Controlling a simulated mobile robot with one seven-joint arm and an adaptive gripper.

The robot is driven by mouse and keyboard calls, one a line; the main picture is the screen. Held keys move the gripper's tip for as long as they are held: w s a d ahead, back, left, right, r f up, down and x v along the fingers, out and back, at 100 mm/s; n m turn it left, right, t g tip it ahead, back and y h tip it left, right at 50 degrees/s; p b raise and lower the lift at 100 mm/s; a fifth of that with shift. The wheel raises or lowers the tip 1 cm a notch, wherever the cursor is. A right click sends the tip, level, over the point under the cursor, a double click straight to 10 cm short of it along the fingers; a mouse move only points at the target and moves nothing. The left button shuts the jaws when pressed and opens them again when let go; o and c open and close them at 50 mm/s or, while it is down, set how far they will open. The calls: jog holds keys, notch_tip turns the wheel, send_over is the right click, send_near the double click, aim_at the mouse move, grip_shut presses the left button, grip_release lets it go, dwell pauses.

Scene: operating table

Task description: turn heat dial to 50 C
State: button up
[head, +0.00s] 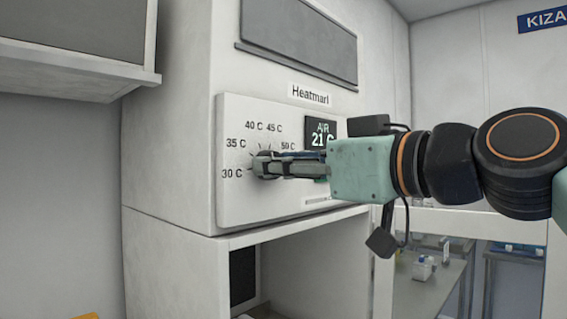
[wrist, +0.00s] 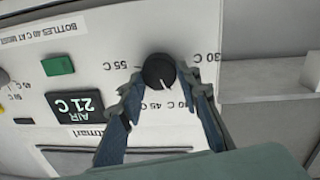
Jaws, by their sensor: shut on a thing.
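The black heat dial (wrist: 156,68) sits on the white panel of the warming cabinet, with a temperature scale around it. My gripper (head: 264,165) reaches in from the right and is shut on the dial; its fingers also show on either side of the dial in the wrist view (wrist: 162,84). The wrist view is upside down. The dial's white pointer aims toward the 40 C and 45 C side of the scale, but I cannot tell the exact mark. The fingers partly cover the scale. In the head view the dial is mostly hidden by the fingers.
A display (head: 321,133) reads AIR 21 C. In the wrist view a green button (wrist: 58,65) and a grey knob (wrist: 3,77) are on the same panel. An open white compartment (head: 315,262) lies below, and a grey wall cabinet (head: 75,60) is at upper left.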

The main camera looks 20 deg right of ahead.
jog(key=shift+w+d+m+g+y+b, duration=0.15)
jog(key=shift+m+g+y+b, duration=0.15)
jog(key=shift+m, duration=3.45)
jog(key=shift+d+m+g+y+b, duration=0.15)
jog(key=shift+m+g, duration=0.25)
jog(key=shift+m, duration=3.35)
jog(key=o, duration=1.2)
jog(key=shift+c, duration=0.2)
